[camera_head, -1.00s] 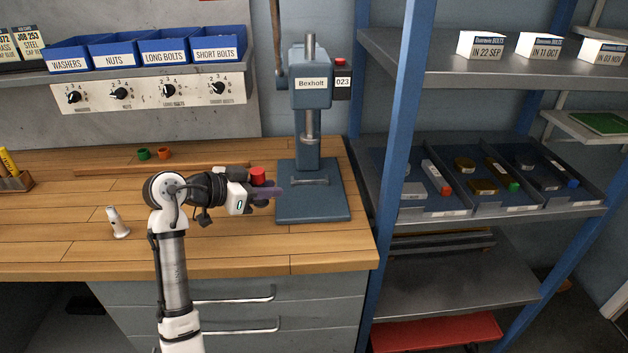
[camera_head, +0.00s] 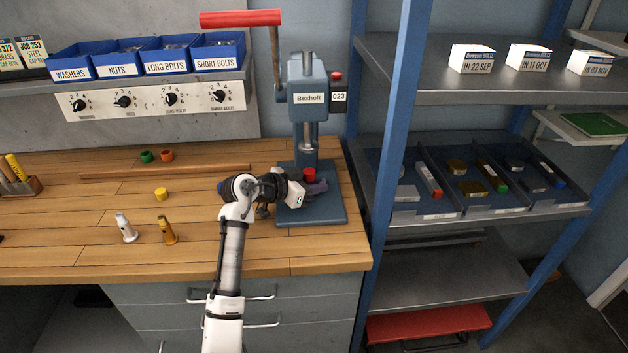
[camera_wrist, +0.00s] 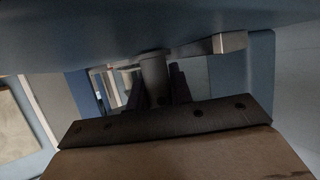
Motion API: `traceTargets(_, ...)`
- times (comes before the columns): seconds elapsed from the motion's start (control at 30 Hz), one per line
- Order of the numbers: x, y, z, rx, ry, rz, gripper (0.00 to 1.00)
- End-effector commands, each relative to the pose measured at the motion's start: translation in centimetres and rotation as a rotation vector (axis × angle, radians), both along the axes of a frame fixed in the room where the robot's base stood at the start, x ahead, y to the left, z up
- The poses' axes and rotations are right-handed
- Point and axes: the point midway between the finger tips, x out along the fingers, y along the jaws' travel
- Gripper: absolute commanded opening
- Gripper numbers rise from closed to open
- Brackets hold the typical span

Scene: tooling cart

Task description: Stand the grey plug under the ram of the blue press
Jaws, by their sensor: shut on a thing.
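The blue press (camera_head: 308,92) stands at the back right of the bench, with its ram (camera_head: 309,130) above its base plate (camera_head: 320,216). My gripper (camera_head: 318,188) reaches in from the left, over the base plate, with its dark fingers shut. A red top (camera_head: 309,174) shows at the fingers, roughly below the ram. In the wrist view a grey cylinder (camera_wrist: 155,78), which I take as the grey plug, shows between the dark fingers. Its far end is close to a blue-grey surface of the press. I cannot tell whether it touches.
A rack with trays (camera_head: 470,185) stands to the right.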

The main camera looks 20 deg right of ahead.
Motion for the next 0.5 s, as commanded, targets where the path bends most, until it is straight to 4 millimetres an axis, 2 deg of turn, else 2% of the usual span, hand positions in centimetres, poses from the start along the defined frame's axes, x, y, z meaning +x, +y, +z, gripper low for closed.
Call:
traceTargets(0.2,0.0,0.0,0.0,-0.001,-0.004,0.0,0.0)
traceTargets(0.5,0.0,0.0,-1.1,-0.001,-0.001,0.0,0.0)
